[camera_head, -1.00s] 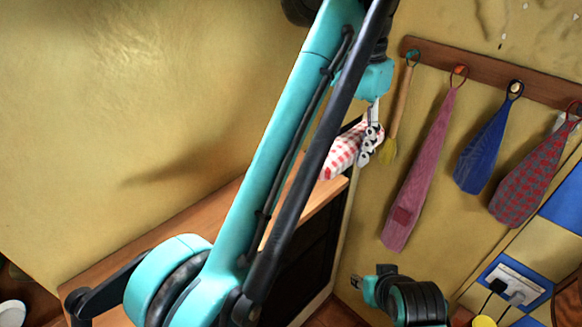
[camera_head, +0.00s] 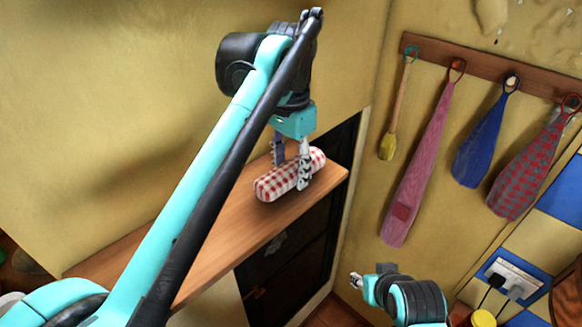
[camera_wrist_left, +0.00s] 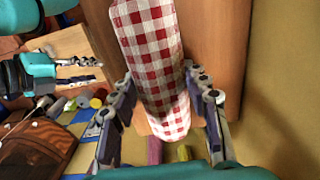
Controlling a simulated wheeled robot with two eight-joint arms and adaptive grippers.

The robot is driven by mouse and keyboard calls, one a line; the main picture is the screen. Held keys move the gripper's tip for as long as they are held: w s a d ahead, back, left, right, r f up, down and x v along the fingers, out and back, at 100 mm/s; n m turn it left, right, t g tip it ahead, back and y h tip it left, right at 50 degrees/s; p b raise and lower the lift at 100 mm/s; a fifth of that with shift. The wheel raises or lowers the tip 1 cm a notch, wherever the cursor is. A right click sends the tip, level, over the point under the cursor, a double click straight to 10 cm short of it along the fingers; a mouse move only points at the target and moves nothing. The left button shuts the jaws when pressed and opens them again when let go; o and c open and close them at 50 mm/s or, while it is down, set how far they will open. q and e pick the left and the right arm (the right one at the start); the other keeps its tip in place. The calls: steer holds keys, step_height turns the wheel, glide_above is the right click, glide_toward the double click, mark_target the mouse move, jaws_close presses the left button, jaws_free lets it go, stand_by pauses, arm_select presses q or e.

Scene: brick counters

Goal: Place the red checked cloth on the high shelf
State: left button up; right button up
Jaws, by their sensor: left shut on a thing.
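The red checked cloth (camera_head: 272,184) is a rolled red-and-white bundle in the head view, at the right part of the wooden high shelf (camera_head: 232,232). My left gripper (camera_head: 291,181) is shut on it from above, one finger on each side. In the left wrist view the cloth (camera_wrist_left: 152,45) runs between the two fingers of my left gripper (camera_wrist_left: 160,100), with the shelf's wood (camera_wrist_left: 210,40) behind it. Whether the cloth touches the shelf or hangs just above it, I cannot tell. My right gripper (camera_head: 355,281) shows small at the lower middle; its jaw opening is unclear.
A rack (camera_head: 480,75) on the right wall holds a wooden spoon (camera_head: 392,125), a pink cloth (camera_head: 420,170), a blue cloth (camera_head: 480,145) and a red-and-grey checked cloth (camera_head: 530,170). A dark opening (camera_head: 290,255) lies below the shelf. The shelf's front left stretch is bare.

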mark_target(291, 165)
arm_select(q)
steer(key=shift+w, duration=0.15)
steer(key=shift+s, duration=0.2)
steer(key=o, duration=1.1)
steer(key=shift+s+f, duration=0.1)
steer(key=shift+o, duration=0.2)
steer(key=shift+w, duration=0.2)
steer(key=shift+s+r, duration=0.1)
steer(key=shift+r, duration=0.3)
step_height(291, 165, up, 10)
steer(key=shift+r+p, duration=0.2)
steer(key=shift+p, duration=0.4)
steer(key=shift+r, duration=0.55)
